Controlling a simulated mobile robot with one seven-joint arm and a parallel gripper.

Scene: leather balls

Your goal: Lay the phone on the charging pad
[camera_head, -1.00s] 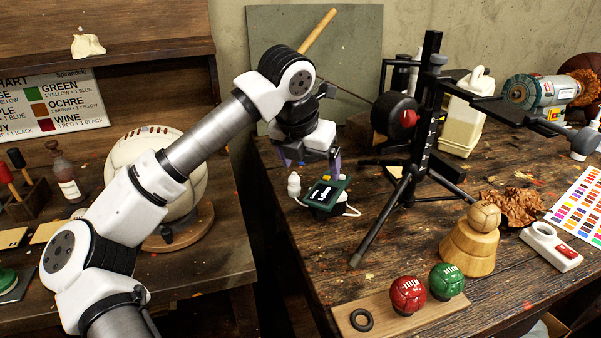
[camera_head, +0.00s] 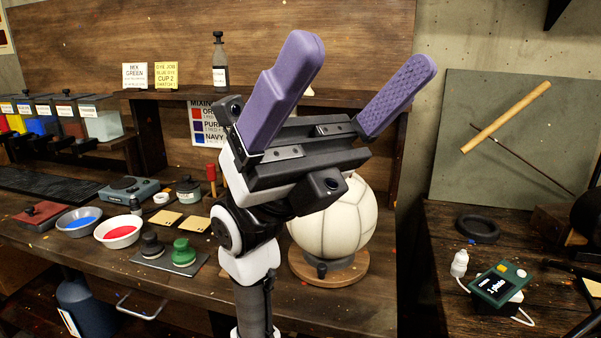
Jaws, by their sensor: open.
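A pale ball (camera_head: 335,225) sits on a round wooden stand behind my arm. Bowls and jars cover the left bench. A gap separates the tables.

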